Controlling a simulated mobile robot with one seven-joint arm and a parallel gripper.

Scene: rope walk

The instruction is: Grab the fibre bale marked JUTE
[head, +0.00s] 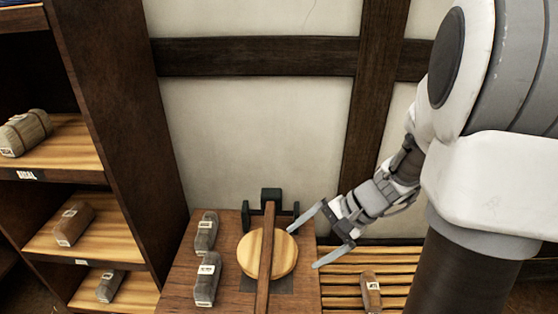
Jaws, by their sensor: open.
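Several bale-like bundles with small pale labels are in view, but I cannot read JUTE on any of them. Two grey-brown bales, one farther back (206,229) and one nearer (206,284), lie on the brown table. A brown bale (370,285) lies on the slatted surface at the lower right. Three more are on the left shelves: a top bale (27,132), a middle bale (74,224) and a bottom bale (110,286). My gripper (303,248) is open and empty, its fingers pointing left near the round wooden disc.
The round wooden disc (284,255) sits on the table (174,292) under a dark wooden bar (266,262), with a black bracket (271,194) behind. The shelf unit (112,110) stands at left. A timbered wall (260,120) closes the back. Slatted surface (336,280) is mostly clear.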

